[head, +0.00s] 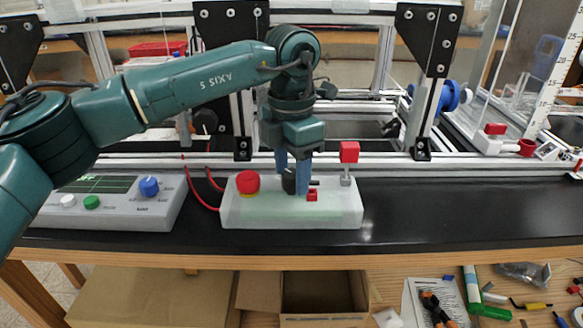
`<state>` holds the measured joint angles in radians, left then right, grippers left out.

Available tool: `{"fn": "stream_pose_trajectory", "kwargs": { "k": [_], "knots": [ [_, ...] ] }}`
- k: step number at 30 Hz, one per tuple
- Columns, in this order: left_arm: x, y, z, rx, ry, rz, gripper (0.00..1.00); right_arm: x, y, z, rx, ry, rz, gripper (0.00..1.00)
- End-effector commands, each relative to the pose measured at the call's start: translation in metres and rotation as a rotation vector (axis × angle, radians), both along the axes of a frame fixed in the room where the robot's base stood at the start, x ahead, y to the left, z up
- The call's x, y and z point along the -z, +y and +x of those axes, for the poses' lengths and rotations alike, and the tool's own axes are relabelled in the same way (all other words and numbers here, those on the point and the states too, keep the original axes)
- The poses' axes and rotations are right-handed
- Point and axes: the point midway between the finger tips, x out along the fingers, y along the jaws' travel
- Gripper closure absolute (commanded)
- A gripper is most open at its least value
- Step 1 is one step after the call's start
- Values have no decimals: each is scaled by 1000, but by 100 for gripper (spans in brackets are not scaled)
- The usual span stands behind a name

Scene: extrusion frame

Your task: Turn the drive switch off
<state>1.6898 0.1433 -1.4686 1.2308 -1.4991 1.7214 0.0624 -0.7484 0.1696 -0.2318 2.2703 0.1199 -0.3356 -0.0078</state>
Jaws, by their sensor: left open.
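A pale control box (240,213) stands on the black bench top. It carries a red round button (247,183) at left, a dark knob (289,184) in the middle, a small red part (312,195) beside it, and a lever with a red square cap (349,153) standing upright at right. No label shows which one is the drive switch. My left gripper (292,182) points down over the middle of the box, open, its blue fingers on either side of the dark knob and partly hiding it. I cannot tell whether they touch it. My right gripper is not in view.
A grey instrument (155,212) with a screen and blue, green and white knobs stands left, near red cables (201,198). An aluminium extrusion frame (480,163) runs behind the box. The black bench top (440,215) is clear to the right. An open cardboard box (318,295) sits below.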

Motion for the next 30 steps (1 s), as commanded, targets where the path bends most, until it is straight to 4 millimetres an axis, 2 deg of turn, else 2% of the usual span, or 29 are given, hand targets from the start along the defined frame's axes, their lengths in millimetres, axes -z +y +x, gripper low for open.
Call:
{"fn": "stream_pose_trajectory", "kwargs": {
  "k": [8,11,21,25,30],
  "knots": [
    [-6,0,0,1,-1,-1,48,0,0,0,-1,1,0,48],
    [-20,0,0,1,-3,-1,48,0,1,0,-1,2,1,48],
    [-95,0,0,-1,-3,-1,48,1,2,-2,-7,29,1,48],
    [-117,0,0,0,-3,-1,48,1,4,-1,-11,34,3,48],
    [-130,0,0,0,0,0,48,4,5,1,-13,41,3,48]
  ]
}}
